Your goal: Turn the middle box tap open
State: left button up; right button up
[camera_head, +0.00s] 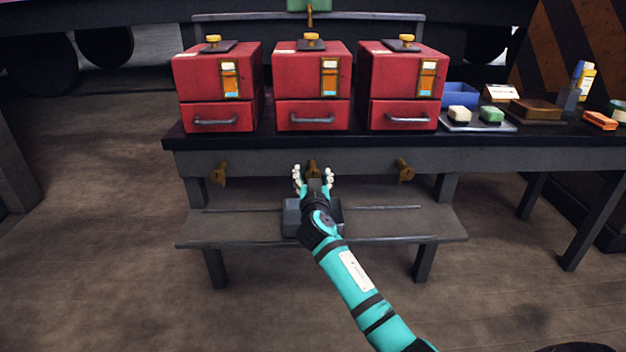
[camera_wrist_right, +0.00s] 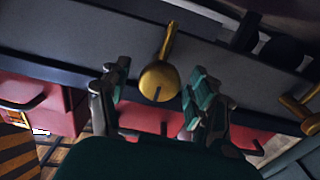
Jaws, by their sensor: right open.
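Three red boxes stand in a row on the dark bench. The middle box (camera_head: 311,85) has a brass tap (camera_head: 313,168) below it on the bench's front edge. My right gripper (camera_head: 313,180) is open in front of this middle tap, fingers on either side of it. In the right wrist view the brass tap (camera_wrist_right: 158,80) shows between the open fingers (camera_wrist_right: 155,105), its handle pointing up in the picture; I see no finger touching it. A second brass tap (camera_head: 218,173) is at the left and a third (camera_head: 404,170) at the right. My left gripper is not in view.
A grey tray (camera_head: 292,218) sits on the low shelf (camera_head: 400,226) under the middle tap, partly hidden by my right arm. A blue bin (camera_head: 460,95), soap-like blocks and bottles stand on the bench at the right. The floor in front is clear.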

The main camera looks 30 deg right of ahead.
jog(key=shift+w+d, duration=0.15)
jog(key=shift+w, duration=0.05)
jog(key=c, duration=1.2)
